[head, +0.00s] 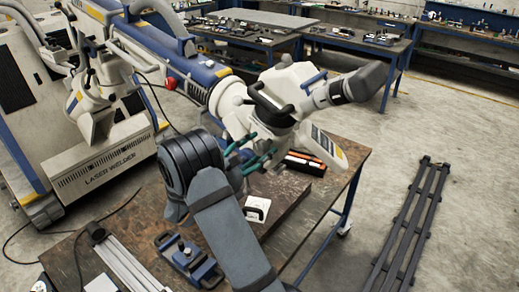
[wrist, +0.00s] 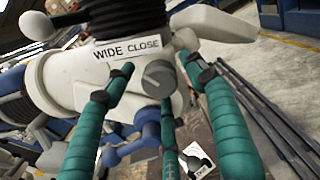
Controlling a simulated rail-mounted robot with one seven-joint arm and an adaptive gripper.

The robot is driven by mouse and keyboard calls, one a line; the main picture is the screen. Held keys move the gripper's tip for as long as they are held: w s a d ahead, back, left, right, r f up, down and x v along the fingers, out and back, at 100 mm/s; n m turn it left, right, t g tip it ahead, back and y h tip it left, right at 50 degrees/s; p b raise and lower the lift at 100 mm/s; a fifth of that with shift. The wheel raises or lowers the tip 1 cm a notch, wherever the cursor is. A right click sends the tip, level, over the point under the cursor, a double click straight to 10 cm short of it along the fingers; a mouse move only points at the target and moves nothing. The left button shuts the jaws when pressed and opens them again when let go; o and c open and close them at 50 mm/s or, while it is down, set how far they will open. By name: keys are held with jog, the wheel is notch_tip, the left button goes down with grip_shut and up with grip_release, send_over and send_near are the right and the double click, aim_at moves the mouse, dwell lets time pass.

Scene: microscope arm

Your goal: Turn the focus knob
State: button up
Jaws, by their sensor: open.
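The microscope arm's white head (head: 290,88) hangs over the workbench, with a dark eyepiece at its right. In the wrist view, a grey metallic knob (wrist: 158,78) sits on the white housing beneath a "WIDE CLOSE" label (wrist: 127,48); I take it as the focus knob. My gripper (head: 252,148), with teal fingers, is just below the head. In the wrist view its fingers are open, with tips to the left, right and below the knob. Whether any tip touches it I cannot tell. In the head view the knob is hard to make out behind my fingers and the head.
The brown workbench (head: 315,210) carries a white card (head: 257,209), a blue clamp-like device (head: 187,258) and an orange-black box (head: 306,163). The laser welder (head: 105,160) stands at left. A dark rack (head: 405,230) lies on the floor at right.

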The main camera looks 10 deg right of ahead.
jog(key=v, duration=1.1)
jog(key=x, duration=1.1)
jog(key=shift+d, duration=0.1)
jog(key=shift+w+d, duration=0.25)
jog(key=shift+w, duration=0.05)
jog(key=shift+m, duration=0.4)
jog(key=shift+s+a+m, duration=0.1)
jog(key=shift+a+m, duration=0.05)
jog(key=shift+m, duration=0.25)
